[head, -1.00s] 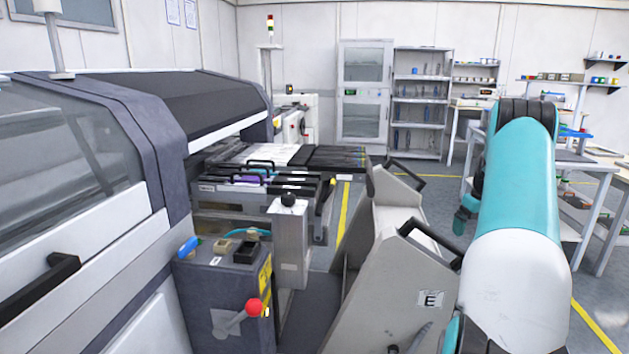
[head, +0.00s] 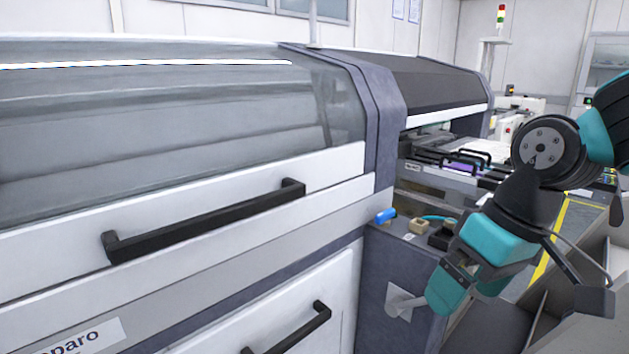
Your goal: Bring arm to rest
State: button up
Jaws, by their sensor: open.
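My arm (head: 548,150) reaches in from the right side of the head view, bent at a dark round joint. My gripper (head: 470,288) hangs at its end, pointing down and to the left, and is open with nothing visible between its fingers. In the picture it overlaps the grey control cabinet (head: 400,330) beside the machine and covers part of its lever. I cannot tell how far the gripper is from the cabinet.
The large machine (head: 340,195) with black handles (head: 205,225) fills the left and middle. Feeders (head: 440,165) lie in its bay. A blue item (head: 386,216) sits on the cabinet top. Grey trolley panels (head: 590,315) stand at the lower right. A yellow floor line (head: 552,245) shows behind the arm.

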jog(key=s+a+f+n+g, duration=0.1)
jog(key=s+a, duration=0.2)
jog(key=s, duration=0.2)
jog(key=s+a+n, duration=0.1)
jog(key=s+a, duration=0.2)
jog(key=s, duration=0.3)
notch_tip(320, 180, up, 15)
jog(key=p, duration=1.5)
jog(key=shift+w+d+y, duration=0.15)
jog(key=shift+w+y, duration=0.25)
